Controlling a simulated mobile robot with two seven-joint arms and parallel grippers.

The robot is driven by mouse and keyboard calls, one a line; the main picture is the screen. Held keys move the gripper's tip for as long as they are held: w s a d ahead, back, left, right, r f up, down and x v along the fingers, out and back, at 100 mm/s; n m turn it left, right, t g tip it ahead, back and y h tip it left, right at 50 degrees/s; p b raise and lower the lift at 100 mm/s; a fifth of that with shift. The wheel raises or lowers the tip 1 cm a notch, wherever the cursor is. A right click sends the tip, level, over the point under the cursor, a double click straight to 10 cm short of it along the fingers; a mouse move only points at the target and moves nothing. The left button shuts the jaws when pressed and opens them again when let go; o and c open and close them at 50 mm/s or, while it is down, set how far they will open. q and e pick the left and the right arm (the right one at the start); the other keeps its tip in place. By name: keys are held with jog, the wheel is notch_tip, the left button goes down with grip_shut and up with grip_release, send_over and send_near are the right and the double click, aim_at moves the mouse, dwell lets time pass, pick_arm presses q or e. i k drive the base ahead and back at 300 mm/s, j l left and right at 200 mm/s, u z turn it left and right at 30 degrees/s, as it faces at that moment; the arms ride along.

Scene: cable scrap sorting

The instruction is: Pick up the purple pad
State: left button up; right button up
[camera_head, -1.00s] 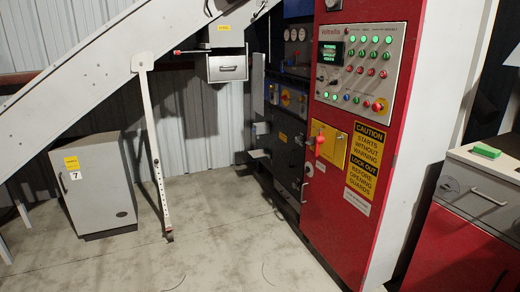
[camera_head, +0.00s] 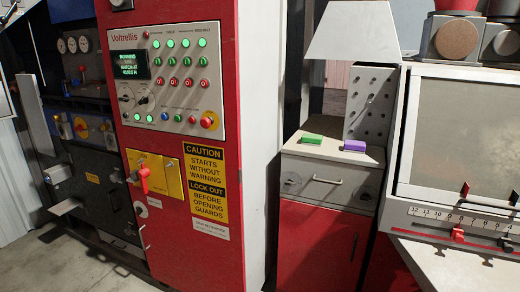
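The purple pad (camera_head: 354,146) lies on the top of a small cabinet (camera_head: 318,153), right of the middle of the head view. It is a small flat block near the right part of that top. A similar green pad (camera_head: 312,138) lies to its left, a little apart from it. Neither of my grippers shows in the view.
The cabinet has a grey drawer with a handle (camera_head: 327,181) and a red lower front. A tall red control cabinet (camera_head: 180,250) stands to its left. A machine with a window and a scale (camera_head: 455,223) stands to its right. A perforated grey panel (camera_head: 371,100) rises behind the pads.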

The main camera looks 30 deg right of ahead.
aim_at(349, 145)
jog(key=i+z, duration=0.2)
jog(key=z, duration=0.2)
jog(key=i+j+z, duration=0.15)
jog(key=z, duration=0.25)
jog(key=i+j+z, duration=0.15)
jog(key=z, duration=0.3)
jog(key=i+j, duration=0.05)
